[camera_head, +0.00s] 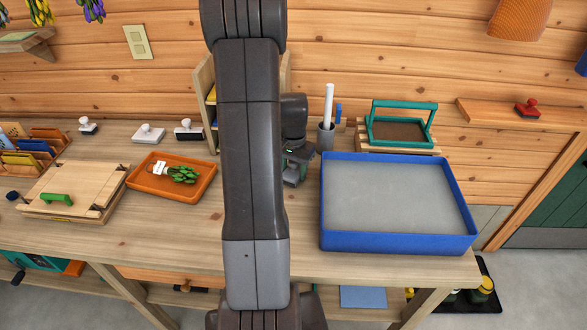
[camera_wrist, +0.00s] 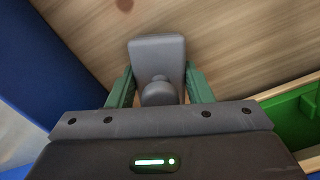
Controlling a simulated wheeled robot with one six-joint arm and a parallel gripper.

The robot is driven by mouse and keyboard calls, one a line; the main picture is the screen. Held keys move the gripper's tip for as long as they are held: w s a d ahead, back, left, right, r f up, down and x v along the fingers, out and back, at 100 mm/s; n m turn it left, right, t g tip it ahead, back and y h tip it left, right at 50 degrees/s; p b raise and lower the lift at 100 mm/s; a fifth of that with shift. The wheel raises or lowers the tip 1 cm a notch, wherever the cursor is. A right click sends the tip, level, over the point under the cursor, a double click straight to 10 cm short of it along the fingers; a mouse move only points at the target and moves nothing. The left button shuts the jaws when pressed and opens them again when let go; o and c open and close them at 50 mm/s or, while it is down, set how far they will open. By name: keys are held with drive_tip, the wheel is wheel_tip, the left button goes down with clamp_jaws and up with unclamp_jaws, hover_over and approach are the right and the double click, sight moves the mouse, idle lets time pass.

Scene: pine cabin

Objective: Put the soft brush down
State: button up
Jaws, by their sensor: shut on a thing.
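My gripper (camera_head: 297,174) is over the workbench, between the wooden shelf unit and the blue vat, partly hidden by my arm. In the wrist view its green fingers (camera_wrist: 160,88) are shut on a grey thing with a flat rectangular end and a rounded knob, which I take to be the soft brush (camera_wrist: 156,50). Wood grain of the bench (camera_wrist: 225,40) lies behind it. I cannot tell whether the brush touches the bench. In the head view it is hardly distinguishable from the gripper.
The blue vat (camera_head: 400,244) of grey liquid stands close to the right. A grey cup (camera_head: 325,138) with tools and a green-framed mould (camera_head: 402,107) stand behind. The wooden shelf unit (camera_head: 203,85) is behind my arm. An orange tray (camera_head: 146,185) lies left. Bare bench (camera_head: 185,232) shows in front.

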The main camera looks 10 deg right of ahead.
drive_tip(key=shift+f, duration=0.2)
drive_tip(key=o, duration=0.9)
drive_tip(key=shift+o, duration=0.2)
wheel_tip(320, 180, up, 12)
drive_tip(key=shift+r, duration=0.2)
